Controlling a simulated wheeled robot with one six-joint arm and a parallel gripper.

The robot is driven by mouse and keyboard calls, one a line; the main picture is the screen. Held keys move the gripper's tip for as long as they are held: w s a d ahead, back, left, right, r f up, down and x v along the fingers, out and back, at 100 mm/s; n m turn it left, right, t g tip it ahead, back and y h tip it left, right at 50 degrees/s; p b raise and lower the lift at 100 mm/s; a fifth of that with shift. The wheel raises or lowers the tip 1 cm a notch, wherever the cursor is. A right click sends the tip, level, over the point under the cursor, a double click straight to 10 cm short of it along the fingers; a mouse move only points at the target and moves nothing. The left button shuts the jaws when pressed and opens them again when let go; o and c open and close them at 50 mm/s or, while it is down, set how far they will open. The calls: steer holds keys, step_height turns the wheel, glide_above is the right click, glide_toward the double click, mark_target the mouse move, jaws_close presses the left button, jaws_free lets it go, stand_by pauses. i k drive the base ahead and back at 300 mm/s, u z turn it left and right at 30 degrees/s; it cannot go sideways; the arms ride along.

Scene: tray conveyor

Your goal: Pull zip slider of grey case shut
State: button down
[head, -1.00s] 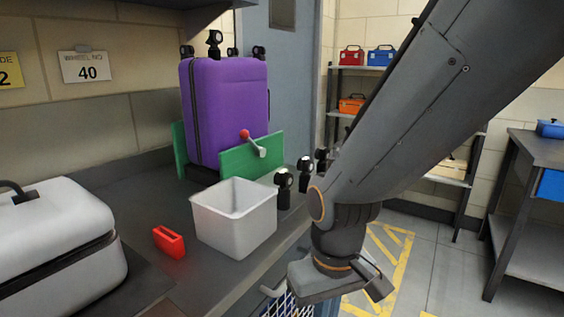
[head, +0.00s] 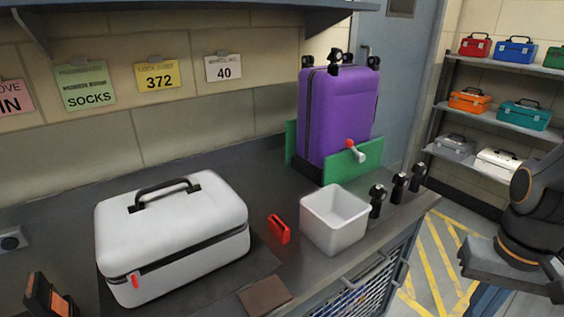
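The grey case (head: 180,215) lies flat on the dark bench at the left, with a black handle on top. A dark zip line runs around its side. A red zip slider (head: 134,281) hangs at the front left part of that line, near the corner. My gripper (head: 540,277) is at the far right edge over the floor, well away from the case. Its fingers are small and partly cut off, so its opening is unclear. Nothing is seen held in it.
A purple suitcase (head: 338,112) stands upside down, wheels up, between green plates (head: 368,157). A white bin (head: 335,235), a red clip-like object (head: 278,230), spare wheels (head: 398,187) and a brown patch (head: 264,296) are right of the case. An orange-black tool (head: 48,300) lies left.

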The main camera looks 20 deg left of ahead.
mark_target(133, 276)
steer(key=u, duration=0.6)
steer(key=k, duration=0.35)
steer(key=u, duration=1.3)
